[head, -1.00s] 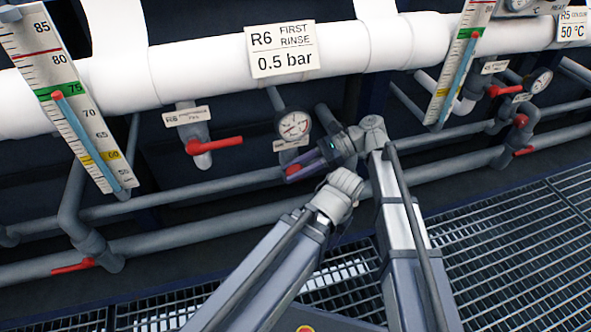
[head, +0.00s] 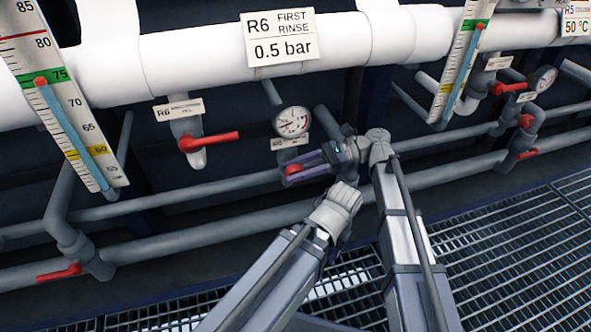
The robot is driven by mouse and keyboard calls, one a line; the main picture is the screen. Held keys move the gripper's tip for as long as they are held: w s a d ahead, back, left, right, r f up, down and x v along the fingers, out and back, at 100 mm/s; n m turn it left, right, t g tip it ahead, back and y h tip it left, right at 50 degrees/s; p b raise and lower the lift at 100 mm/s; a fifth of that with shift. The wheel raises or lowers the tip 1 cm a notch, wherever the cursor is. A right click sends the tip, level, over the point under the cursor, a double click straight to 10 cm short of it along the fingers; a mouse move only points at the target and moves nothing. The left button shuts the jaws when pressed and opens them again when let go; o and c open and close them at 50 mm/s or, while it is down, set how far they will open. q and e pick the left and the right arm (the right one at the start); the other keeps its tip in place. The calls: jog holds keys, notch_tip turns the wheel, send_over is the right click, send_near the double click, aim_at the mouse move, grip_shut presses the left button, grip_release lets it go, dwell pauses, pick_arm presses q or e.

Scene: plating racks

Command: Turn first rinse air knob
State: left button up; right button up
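The first rinse air knob is a small red knob (head: 293,170) low on the pipework, below the round gauge (head: 292,122) and its small tag. My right gripper (head: 296,169) comes to it from the right. Its two purple fingers lie on either side of the knob and appear closed on it, with little gap showing. The fingers hide part of the knob. The R6 FIRST RINSE sign (head: 280,37) above reads 0.5 bar. The gauge's needle is too small to read surely. I see no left gripper.
A red-handled valve (head: 210,141) with an R6 tag is left of the gauge. Thermometer boards (head: 75,110) stand at left and right (head: 462,60). Grey pipes (head: 190,235) run behind and below my gripper. Metal grating (head: 510,255) covers the floor at the lower right.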

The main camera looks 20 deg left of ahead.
jog(key=p+v, duration=0.1)
jog(key=v, duration=0.6)
jog(key=shift+w+d, duration=0.2)
jog(key=shift+d, duration=0.1)
jog(key=shift+r, duration=0.1)
